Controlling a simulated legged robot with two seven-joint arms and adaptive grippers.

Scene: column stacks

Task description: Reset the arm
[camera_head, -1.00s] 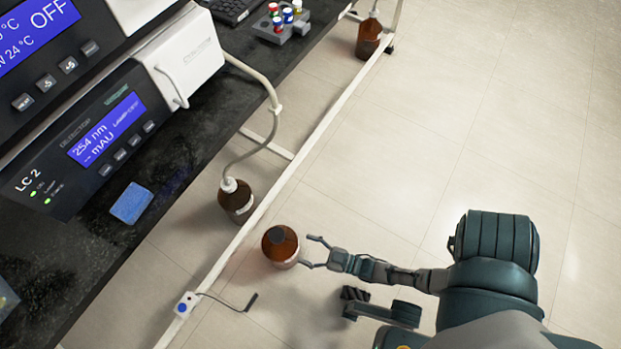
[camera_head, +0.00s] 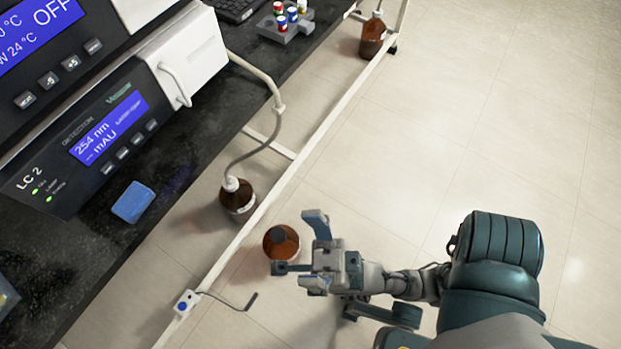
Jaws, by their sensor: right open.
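My right gripper (camera_head: 298,246) is open, with its fingers spread and nothing between them. It hangs above the floor just right of a brown bottle (camera_head: 281,240), and its lower finger covers part of that bottle from this view. Whether the gripper touches the bottle cannot be told. My right arm reaches in from the lower right. My left gripper does not show.
A black bench (camera_head: 95,262) on the left holds the LC 2 detector (camera_head: 80,150), a blue sponge (camera_head: 133,202) and a grey vial rack (camera_head: 285,27). Brown bottles (camera_head: 238,201) (camera_head: 373,38) stand on the floor by the white frame (camera_head: 250,218). Right-hand floor is clear.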

